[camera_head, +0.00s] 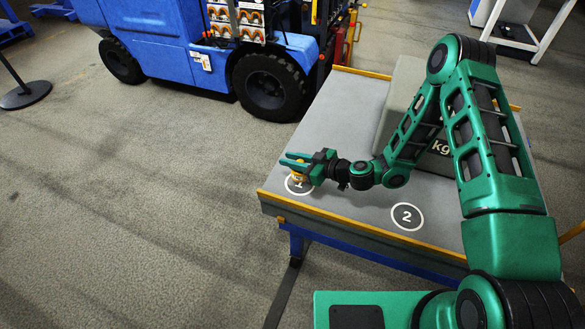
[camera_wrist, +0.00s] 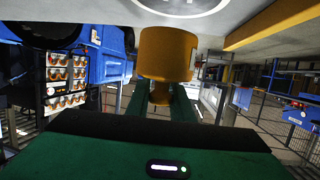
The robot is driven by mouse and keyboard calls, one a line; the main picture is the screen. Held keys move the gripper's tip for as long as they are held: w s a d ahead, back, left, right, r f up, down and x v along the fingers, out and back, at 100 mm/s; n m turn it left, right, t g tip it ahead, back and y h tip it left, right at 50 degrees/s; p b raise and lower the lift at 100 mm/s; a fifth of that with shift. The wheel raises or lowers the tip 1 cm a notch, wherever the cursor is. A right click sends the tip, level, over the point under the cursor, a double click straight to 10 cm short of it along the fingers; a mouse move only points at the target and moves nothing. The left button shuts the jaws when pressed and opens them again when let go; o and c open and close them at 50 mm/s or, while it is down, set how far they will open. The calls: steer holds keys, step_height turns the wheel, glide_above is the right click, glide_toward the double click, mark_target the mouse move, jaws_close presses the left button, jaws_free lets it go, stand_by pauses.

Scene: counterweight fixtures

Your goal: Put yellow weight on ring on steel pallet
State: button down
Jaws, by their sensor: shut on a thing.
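The yellow weight (camera_head: 299,178) is a small cylinder with a narrower knob. My gripper (camera_head: 296,163) is shut on the knob, over the left part of the steel pallet (camera_head: 345,195). In the wrist view, the weight (camera_wrist: 167,52) is between my fingers (camera_wrist: 160,104), its body against the grey surface at the top of the picture. I cannot tell if its base touches. A white ring marked 1 (camera_head: 299,190) lies around and below the weight, partly hidden by it and the gripper. A ring marked 2 (camera_head: 407,217) lies bare to the right.
A large grey block marked kg (camera_head: 398,92) stands on the pallet behind my arm. Yellow edging (camera_head: 350,221) runs along the pallet's front. A blue forklift (camera_head: 190,45) stands behind on the left.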

steer(key=shift+f, duration=2)
steer(key=c, duration=1.6)
jaws_free()
steer(key=shift+o, duration=0.2)
steer(key=shift+d, duration=0.15)
steer(key=v, duration=1.2)
steer(key=shift+r, duration=0.15)
